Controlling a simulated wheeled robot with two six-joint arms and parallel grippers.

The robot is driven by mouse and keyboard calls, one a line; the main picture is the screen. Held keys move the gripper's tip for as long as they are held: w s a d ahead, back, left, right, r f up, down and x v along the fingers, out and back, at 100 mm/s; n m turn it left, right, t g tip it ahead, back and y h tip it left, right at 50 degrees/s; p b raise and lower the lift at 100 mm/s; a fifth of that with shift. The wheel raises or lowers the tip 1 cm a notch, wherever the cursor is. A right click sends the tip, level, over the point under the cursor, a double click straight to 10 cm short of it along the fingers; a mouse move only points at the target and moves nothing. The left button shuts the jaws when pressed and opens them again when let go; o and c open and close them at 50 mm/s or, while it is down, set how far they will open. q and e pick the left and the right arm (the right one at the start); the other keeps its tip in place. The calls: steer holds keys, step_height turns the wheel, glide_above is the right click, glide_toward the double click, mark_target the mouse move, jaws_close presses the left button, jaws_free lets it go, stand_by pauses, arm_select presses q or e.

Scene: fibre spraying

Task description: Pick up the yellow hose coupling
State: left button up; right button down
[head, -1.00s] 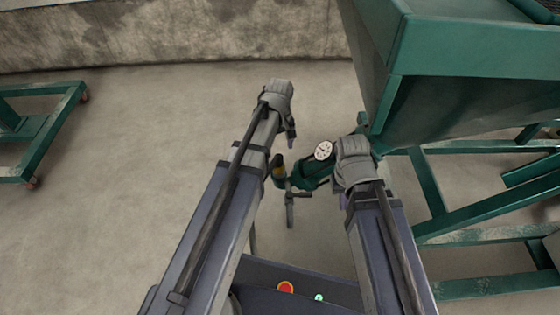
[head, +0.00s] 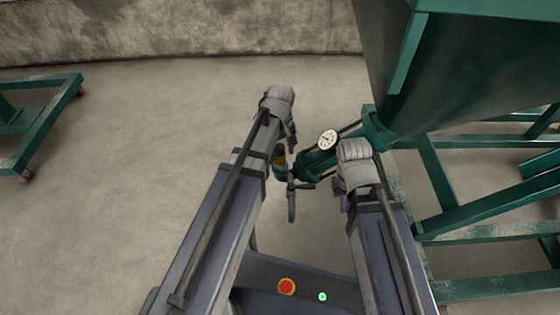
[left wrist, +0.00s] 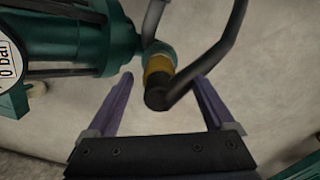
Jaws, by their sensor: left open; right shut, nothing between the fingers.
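The yellow hose coupling (left wrist: 158,66) is a short yellow-brown collar at the end of the green pump body, with a black end piece below it in the left wrist view. It shows small in the head view (head: 281,161), partly covered by my left arm. My left gripper (left wrist: 163,79) is open, its two purple fingers pointing toward the coupling, one to each side in the picture. I cannot tell whether they touch it. In the head view my left gripper (head: 292,132) is beside the pump. My right gripper (head: 343,202) is shut and empty, largely hidden by its wrist.
The green pump (left wrist: 70,42) carries a white gauge (head: 327,138). A dark curved pipe (left wrist: 225,45) passes close to the coupling and my left fingers. A green hopper (head: 455,70) and frame (head: 480,222) stand at right.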

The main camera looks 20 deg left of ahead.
arm_select(q)
steer(key=shift+f+b, duration=0.3)
steer(key=shift+f, duration=0.45)
steer(key=shift+r, duration=0.1)
jaws_close()
